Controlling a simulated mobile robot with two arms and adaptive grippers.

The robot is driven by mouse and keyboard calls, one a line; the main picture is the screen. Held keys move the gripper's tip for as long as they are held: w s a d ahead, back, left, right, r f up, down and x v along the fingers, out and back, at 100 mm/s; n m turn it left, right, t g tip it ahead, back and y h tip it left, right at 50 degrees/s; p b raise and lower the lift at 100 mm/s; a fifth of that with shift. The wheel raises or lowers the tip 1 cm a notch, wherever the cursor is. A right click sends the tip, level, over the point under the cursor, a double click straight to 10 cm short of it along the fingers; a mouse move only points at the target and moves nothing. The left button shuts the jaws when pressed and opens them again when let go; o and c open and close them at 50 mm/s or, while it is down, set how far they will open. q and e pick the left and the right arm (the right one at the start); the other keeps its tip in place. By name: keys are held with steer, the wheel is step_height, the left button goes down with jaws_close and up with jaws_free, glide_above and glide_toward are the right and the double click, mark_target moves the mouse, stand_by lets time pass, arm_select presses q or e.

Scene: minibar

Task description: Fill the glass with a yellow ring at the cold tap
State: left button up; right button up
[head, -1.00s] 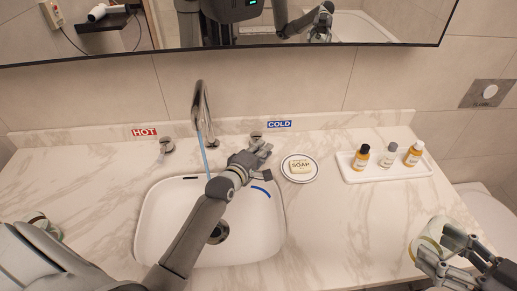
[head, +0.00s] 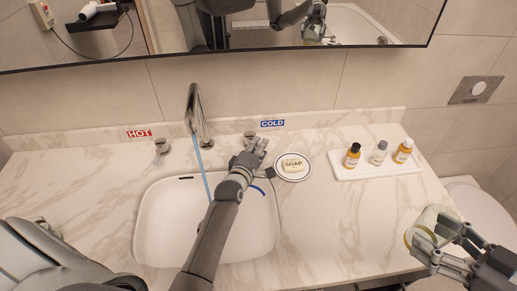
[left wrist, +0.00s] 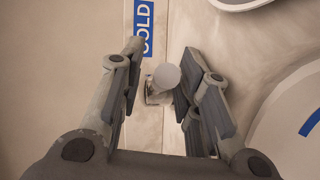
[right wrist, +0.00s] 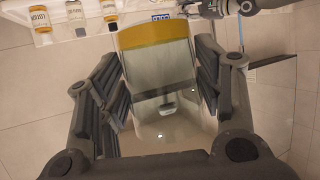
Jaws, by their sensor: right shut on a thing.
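The glass with a yellow ring (head: 430,221) is clear and is held at the counter's right front edge. My right gripper (head: 440,238) is shut on it; in the right wrist view the glass (right wrist: 158,75) sits between the fingers, its yellow band at the top of the picture. I see no water in it. My left gripper (head: 255,150) is at the cold tap knob (head: 250,136). In the left wrist view its fingers (left wrist: 155,85) are apart on either side of the knob (left wrist: 166,77). A thin blue stream (head: 205,172) runs from the spout (head: 195,105).
The basin (head: 160,235) lies below the spout, with my left arm across it. A soap dish (head: 280,173) and a white tray (head: 350,175) with small bottles stand to the right. The hot tap knob (head: 162,147) is left of the spout. The counter between basin and glass is clear.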

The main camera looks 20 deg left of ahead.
arm_select(q)
steer(key=shift+s, duration=0.1)
steer(key=v, duration=1.1)
steer(key=shift+s, duration=0.4)
steer(key=shift+r, duration=0.15)
